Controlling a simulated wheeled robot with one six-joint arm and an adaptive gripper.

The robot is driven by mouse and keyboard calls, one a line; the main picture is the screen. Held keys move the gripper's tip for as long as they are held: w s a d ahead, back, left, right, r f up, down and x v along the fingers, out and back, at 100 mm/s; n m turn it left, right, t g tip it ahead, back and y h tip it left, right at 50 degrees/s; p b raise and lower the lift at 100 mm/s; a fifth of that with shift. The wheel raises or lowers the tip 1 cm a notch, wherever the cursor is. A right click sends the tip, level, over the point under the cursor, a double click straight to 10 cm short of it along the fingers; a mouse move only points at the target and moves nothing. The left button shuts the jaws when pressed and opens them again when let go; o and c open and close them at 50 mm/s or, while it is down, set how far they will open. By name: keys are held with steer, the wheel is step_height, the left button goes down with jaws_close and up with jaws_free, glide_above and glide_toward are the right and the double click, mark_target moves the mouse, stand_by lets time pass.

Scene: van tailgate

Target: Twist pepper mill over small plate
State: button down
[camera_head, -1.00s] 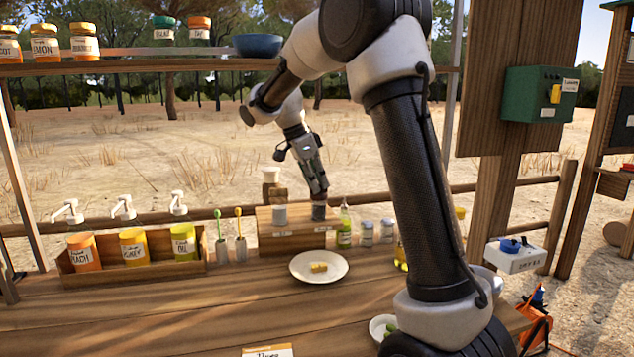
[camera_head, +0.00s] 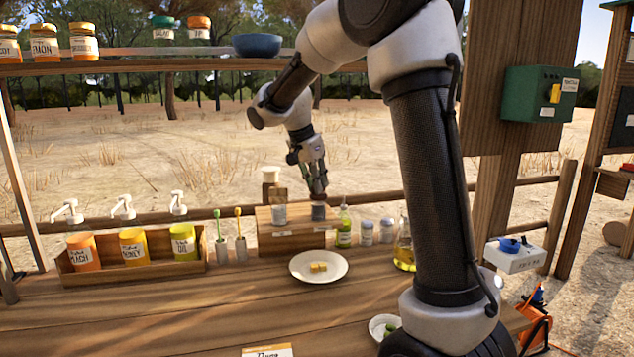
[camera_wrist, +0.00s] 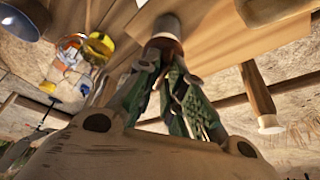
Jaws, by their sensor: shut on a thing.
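My gripper (camera_head: 318,192) is shut on the top of a dark grey mill (camera_head: 318,212), which is upright at the right end of a wooden stand (camera_head: 298,240). I cannot tell whether it is lifted off the stand. In the wrist view, the mill (camera_wrist: 165,28) sits between the gripper's fingertips (camera_wrist: 166,48). A second, lighter grey mill (camera_head: 279,215) is at the stand's left end. The gripper is above and behind the plate.
An oil bottle (camera_head: 344,228) and small jars (camera_head: 367,233) stand right of the stand. Toothbrush-like sticks in cups (camera_head: 240,240) and a wooden box (camera_head: 140,272) of pump jars are on the left. The counter's front left is clear.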

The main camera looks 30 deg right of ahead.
steer(key=n, duration=0.2)
steer(key=n+t+y, duration=0.1)
steer(key=n, duration=0.1)
steer(key=shift+s+n+t, duration=0.1)
steer(key=shift+n+t, duration=0.2)
steer(key=n, duration=0.2)
steer(key=n+t+y, duration=0.1)
steer(key=n, duration=0.1)
steer(key=shift+d+n+y, duration=0.15)
steer(key=shift+n+y, duration=0.15)
steer(key=shift+n, duration=0.1)
steer(key=c, duration=1.5)
jaws_free()
steer(key=v, duration=1.2)
